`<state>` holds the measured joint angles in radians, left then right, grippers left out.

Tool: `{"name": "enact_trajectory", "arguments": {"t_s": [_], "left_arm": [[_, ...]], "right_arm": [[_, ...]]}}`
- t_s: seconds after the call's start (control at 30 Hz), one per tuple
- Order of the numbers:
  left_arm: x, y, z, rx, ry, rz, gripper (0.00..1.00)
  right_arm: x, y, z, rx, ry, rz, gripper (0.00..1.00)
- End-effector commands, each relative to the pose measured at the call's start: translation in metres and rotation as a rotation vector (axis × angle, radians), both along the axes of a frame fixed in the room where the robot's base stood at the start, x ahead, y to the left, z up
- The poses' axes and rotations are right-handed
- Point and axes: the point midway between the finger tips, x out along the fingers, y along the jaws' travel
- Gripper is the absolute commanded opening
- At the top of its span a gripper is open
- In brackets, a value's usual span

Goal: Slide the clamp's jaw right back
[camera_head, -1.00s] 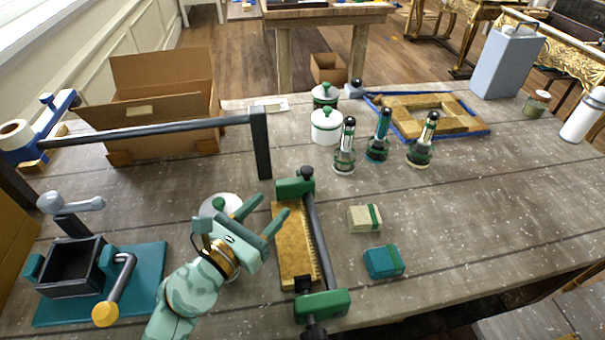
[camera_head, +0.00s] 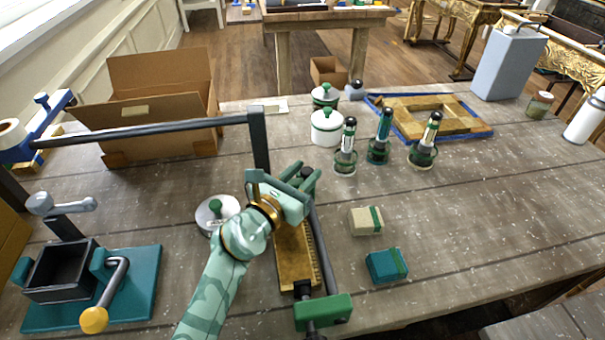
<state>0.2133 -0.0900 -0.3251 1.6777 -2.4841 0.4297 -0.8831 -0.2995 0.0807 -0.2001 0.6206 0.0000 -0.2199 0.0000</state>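The clamp has a dark bar (camera_head: 322,250) running from far to near over the table. Its near green jaw (camera_head: 323,311) shows clearly at the front end. Its far jaw is mostly hidden behind my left gripper (camera_head: 302,174). A brown wooden block (camera_head: 293,262) with a toothed edge lies along the left of the bar. My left gripper is over the far jaw, fingers pointing away and to the right. I cannot tell whether they are apart or closed on the jaw. My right gripper is not in view.
A teal-based vise (camera_head: 140,290) and a round lidded pot (camera_head: 213,217) stand left of the clamp. Beige (camera_head: 366,221) and teal (camera_head: 385,265) blocks lie to its right. Several dark-green tools (camera_head: 345,150) stand behind.

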Motion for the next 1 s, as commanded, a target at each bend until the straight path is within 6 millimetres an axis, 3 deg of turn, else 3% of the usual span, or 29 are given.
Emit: {"name": "enact_trajectory", "arguments": {"t_s": [0.03,0.1,0.23,0.4,0.63,0.67,0.73,1.0], "left_arm": [[0.000,0.000,0.000,0.000,0.000,0.000,0.18],[0.000,0.000,0.000,0.000,0.000,0.000,0.00],[0.001,0.000,0.000,0.001,-0.001,0.000,0.00],[0.017,0.004,0.002,0.001,-0.001,0.000,0.00],[0.018,0.005,0.001,0.001,-0.003,0.003,0.00],[0.018,0.005,0.001,0.001,-0.003,0.004,0.32],[0.018,0.005,0.001,0.001,-0.003,0.004,0.48],[0.017,0.005,0.000,0.001,-0.001,0.002,0.48]], "right_arm": [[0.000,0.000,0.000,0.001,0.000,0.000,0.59],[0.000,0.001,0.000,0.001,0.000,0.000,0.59],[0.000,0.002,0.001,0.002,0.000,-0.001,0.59],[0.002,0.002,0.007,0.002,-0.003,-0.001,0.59],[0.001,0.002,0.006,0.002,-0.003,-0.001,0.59],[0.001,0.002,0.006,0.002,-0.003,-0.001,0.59],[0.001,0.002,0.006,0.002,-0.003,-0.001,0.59],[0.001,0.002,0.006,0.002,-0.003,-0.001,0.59]]}}
